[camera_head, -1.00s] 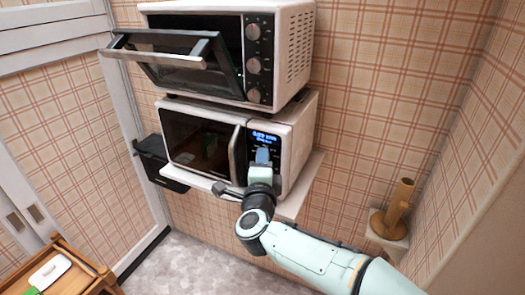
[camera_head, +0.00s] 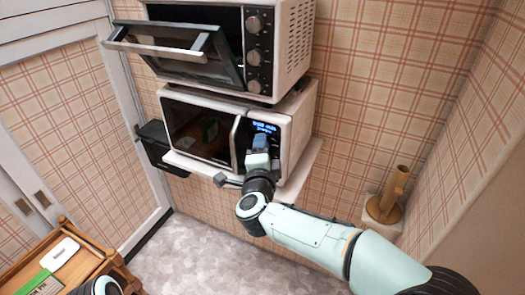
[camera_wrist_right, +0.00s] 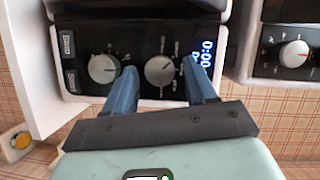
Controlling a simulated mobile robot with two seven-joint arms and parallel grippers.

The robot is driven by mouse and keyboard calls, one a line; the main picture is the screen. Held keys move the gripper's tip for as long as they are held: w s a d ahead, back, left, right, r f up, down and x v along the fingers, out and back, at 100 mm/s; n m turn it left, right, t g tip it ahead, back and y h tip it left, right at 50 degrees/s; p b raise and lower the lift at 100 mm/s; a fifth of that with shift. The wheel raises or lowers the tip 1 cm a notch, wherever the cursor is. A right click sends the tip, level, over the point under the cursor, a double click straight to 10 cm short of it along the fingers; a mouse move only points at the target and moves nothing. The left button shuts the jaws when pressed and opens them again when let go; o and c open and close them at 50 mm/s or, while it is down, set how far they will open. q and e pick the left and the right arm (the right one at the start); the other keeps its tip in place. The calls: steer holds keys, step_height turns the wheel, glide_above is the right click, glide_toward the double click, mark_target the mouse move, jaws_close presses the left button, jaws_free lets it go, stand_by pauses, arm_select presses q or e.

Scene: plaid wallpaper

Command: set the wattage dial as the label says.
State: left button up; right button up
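The microwave (camera_head: 272,183) stands under a toaster oven, its lit blue display (camera_head: 265,127) above the controls. In the right wrist view its panel lies sideways, with the display (camera_wrist_right: 207,52) at the right and two round dials: one close to the display (camera_wrist_right: 160,70), one farther away (camera_wrist_right: 104,69). I cannot read which sets wattage. My right gripper (camera_wrist_right: 161,68) has its blue fingers apart, on either side of the dial close to the display; contact is unclear. A green-and-white packet (camera_head: 42,284) lies at the lower left, its print too small to read. My left gripper is not seen.
The toaster oven (camera_head: 292,50) has its door (camera_head: 175,58) hanging open above. A white box (camera_head: 63,251) lies on a wooden cart (camera_head: 97,264). A dark bin (camera_head: 156,155) is left of the microwave. A wooden holder (camera_head: 385,206) stands at the right.

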steer(key=shift+s, duration=0.1)
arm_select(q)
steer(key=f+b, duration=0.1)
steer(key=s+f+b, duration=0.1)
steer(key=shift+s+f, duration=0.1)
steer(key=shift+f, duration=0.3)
arm_select(e)
steer(key=s+a+r, duration=0.1)
steer(key=s+a, duration=0.1)
steer(key=s, duration=1.1)
steer(key=shift+d, duration=0.1)
